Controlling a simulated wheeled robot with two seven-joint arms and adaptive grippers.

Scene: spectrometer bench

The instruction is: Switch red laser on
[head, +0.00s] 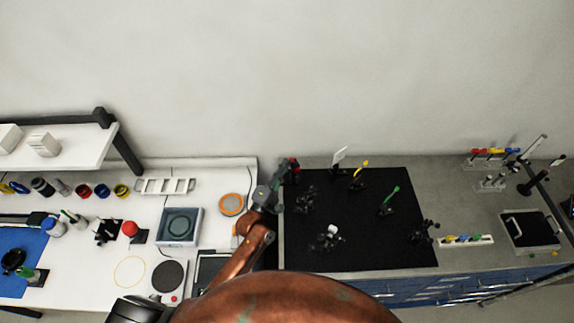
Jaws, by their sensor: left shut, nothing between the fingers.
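A small dark device with a red part (293,167), which looks like the red laser, stands at the back left corner of the black optical board (350,250). Its switch is too small to make out. My left gripper (281,177) is shut and empty, right beside the device on its left. I cannot tell whether the fingertips touch it. The gripper and wrist hide part of the area around it. My right gripper is not in view.
Several dark optic mounts stand on the board, with a yellow-topped one (360,168) and a green-topped one (390,194).

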